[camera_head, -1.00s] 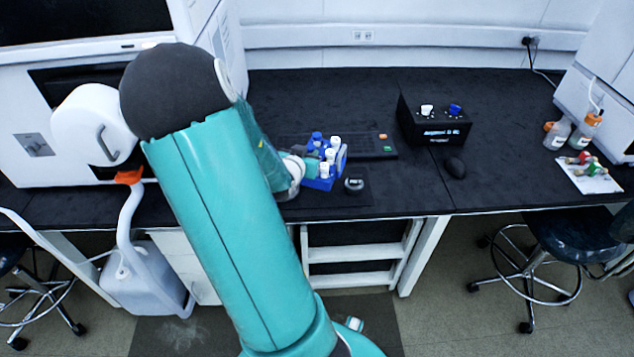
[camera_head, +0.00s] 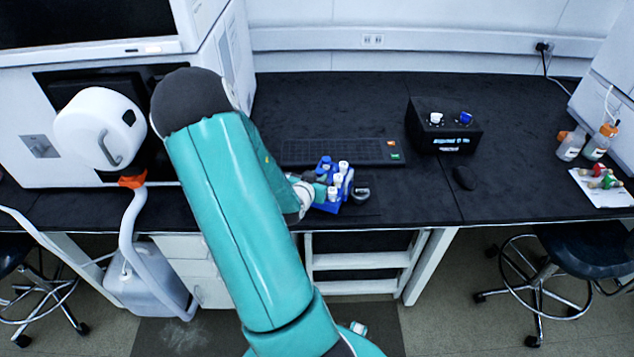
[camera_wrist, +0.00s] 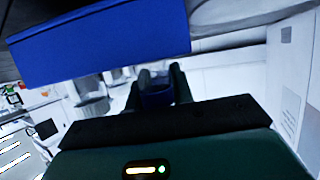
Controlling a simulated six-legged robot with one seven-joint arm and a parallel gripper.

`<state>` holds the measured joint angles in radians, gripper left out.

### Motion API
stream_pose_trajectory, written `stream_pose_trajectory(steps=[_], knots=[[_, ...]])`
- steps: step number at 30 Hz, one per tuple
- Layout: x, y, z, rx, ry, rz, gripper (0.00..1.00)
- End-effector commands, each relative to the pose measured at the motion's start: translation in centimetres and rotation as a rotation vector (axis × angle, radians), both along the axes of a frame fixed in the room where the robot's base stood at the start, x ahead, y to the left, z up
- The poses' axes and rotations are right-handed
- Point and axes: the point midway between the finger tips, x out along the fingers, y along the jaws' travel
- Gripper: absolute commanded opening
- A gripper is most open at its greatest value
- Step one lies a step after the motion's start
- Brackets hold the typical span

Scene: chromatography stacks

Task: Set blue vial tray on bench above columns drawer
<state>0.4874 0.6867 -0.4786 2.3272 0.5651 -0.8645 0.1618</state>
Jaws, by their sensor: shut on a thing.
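The blue vial tray (camera_head: 327,207) holds several vials with white and blue caps. In the head view it is over the front part of the black bench, left of a small dark round item (camera_head: 361,194). I cannot tell whether it touches the bench. My gripper (camera_head: 318,192) is at its left side, shut on it. In the wrist view, the fingers (camera_wrist: 158,88) close around a blue part, and a large blue face of the tray (camera_wrist: 100,45) fills the upper left. White drawers (camera_head: 200,270) are under the bench, partly behind my arm; no label is readable.
A keyboard (camera_head: 340,151) lies behind the tray. A black box with two vials (camera_head: 445,128), a mouse (camera_head: 464,177), bottles (camera_head: 570,146) and a white sheet with small items (camera_head: 605,190) are to the right. A large white instrument (camera_head: 40,120) stands left. Stools flank the bench.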

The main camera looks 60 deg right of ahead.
Motion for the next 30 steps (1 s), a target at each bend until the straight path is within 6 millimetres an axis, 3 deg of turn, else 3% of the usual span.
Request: stream_pose_trajectory(steps=[4,16,17,20,30], knots=[[0.0,-0.1,-1.7,-0.001,0.001,-0.001,0.00],[0.1,-0.2,-2.1,-0.001,0.000,0.000,0.00],[0.0,-0.2,-2.2,0.001,0.000,0.000,0.25],[0.1,-0.2,-2.2,0.000,0.000,0.001,0.45],[0.1,-0.2,-2.0,0.000,-0.001,0.001,0.45]])
